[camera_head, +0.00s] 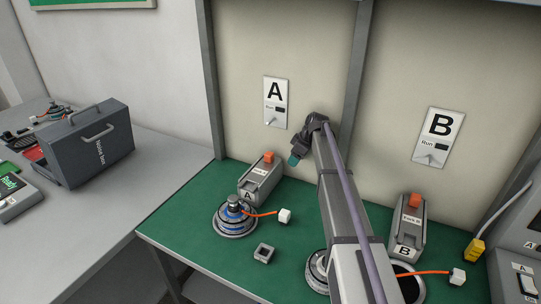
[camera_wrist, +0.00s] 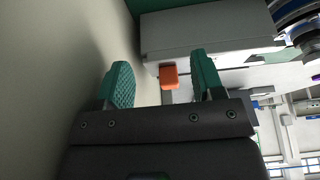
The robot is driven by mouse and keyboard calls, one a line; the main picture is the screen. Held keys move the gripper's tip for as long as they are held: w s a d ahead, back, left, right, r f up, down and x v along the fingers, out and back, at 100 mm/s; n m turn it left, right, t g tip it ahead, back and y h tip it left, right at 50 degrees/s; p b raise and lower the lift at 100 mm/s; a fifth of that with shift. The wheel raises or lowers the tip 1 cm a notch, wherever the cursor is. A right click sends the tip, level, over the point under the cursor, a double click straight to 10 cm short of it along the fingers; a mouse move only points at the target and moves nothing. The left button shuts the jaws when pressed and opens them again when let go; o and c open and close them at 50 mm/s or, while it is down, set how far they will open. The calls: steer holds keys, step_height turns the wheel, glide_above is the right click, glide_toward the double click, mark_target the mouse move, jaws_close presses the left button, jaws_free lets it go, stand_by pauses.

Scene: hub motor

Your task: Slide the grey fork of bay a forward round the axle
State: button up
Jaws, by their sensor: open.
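The grey fork unit of bay A (camera_head: 261,182) sits on the green bench top below the A sign, with an orange knob (camera_head: 268,157) on its back end. In the wrist view the grey unit (camera_wrist: 205,32) fills the top and the orange knob (camera_wrist: 168,76) shows between my fingers. My gripper (camera_head: 294,160) is open and empty, a little right of the knob; its teal fingers (camera_wrist: 164,82) are apart. Whether they reach the knob in depth is unclear. The round hub motor (camera_head: 235,220) with its upright axle (camera_head: 234,201) stands in front of the fork.
An orange lead runs from the hub motor to a white connector (camera_head: 285,215). A small grey square block (camera_head: 263,253) lies nearer the front. The bay B fork unit (camera_head: 408,230) stands at right, partly beside my arm. The back wall (camera_head: 240,80) is close behind the fork.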

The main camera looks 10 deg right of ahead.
mark_target(269, 154)
steer(key=w+a, duration=0.2)
steer(key=a, duration=0.1)
steer(key=w+a, duration=0.2)
steer(key=a, duration=0.1)
steer(key=w+a, duration=0.2)
steer(key=w, duration=0.1)
steer(key=shift+a, duration=0.4)
steer(key=shift+a+f+b, duration=0.2)
steer(key=shift+f+b, duration=1)
steer(key=shift+f, duration=0.05)
steer(key=shift+w+a+f+b, duration=0.1)
steer(key=shift+f+b, duration=0.2)
steer(key=shift+r, duration=0.1)
steer(key=shift+c, duration=0.3)
jaws_close()
